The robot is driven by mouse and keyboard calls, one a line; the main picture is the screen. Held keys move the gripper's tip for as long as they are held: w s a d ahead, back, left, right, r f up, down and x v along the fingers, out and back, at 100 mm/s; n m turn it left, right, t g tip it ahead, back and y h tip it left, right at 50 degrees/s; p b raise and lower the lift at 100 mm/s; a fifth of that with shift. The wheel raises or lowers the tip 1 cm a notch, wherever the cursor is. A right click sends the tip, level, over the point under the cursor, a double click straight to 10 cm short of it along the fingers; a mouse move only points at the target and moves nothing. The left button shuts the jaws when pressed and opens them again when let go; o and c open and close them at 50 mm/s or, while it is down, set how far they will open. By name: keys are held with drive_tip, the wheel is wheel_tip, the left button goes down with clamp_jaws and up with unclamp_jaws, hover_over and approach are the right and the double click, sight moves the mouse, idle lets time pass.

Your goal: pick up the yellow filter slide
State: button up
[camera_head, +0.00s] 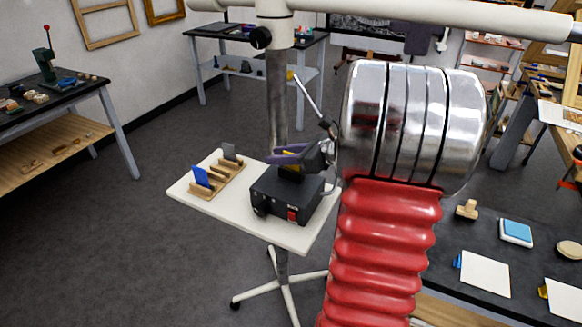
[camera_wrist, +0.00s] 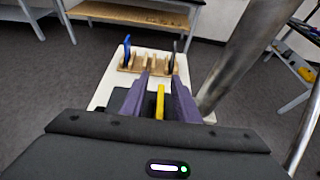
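The yellow filter slide (camera_wrist: 160,103) stands upright between my two purple fingers in the wrist view, with a gap on each side. It seems to stand in the top of a black box (camera_head: 285,200) with a red switch. In the head view only a bit of its yellow (camera_head: 291,159) shows by the fingers; the rest is hidden. My gripper (camera_wrist: 160,92) is open around the slide. In the head view my gripper (camera_head: 289,153) is just above the box.
A wooden rack (camera_head: 222,184) with a blue slide (camera_head: 201,177) and a dark grey slide (camera_head: 229,152) stands left of the box on a small white wheeled table (camera_head: 190,191). A metal post (camera_wrist: 243,62) rises close right of my gripper in the wrist view. A dark bench (camera_head: 450,240) is at right.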

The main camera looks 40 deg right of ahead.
drive_tip(key=shift+c, duration=0.5)
clamp_jaws()
